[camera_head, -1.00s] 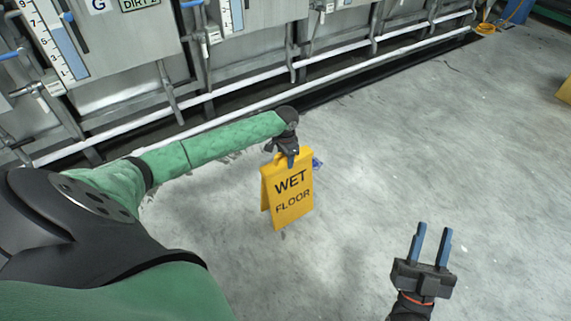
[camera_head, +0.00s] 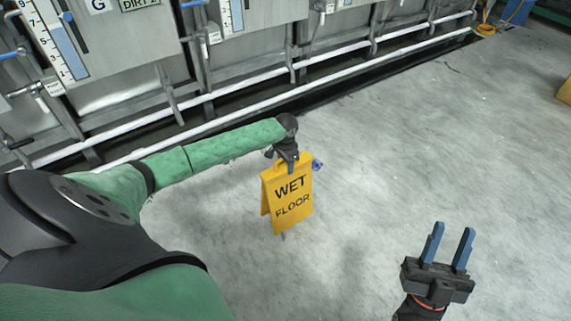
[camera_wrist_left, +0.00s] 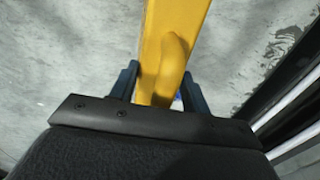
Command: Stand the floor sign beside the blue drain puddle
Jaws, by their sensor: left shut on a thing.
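The yellow "WET FLOOR" sign (camera_head: 288,200) hangs upright under my left gripper (camera_head: 290,166), its two panels slightly spread. My left gripper is shut on the sign's top handle; in the left wrist view the yellow sign (camera_wrist_left: 175,30) lies between the blue fingers. I cannot tell whether its feet touch the floor.
Steel machines with white pipes (camera_head: 300,100) run along the back, above a dark floor channel (camera_head: 345,88). Another yellow object (camera_head: 565,92) is cut off at the right edge. The grey concrete floor (camera_head: 430,150) is clear around the sign and to its right.

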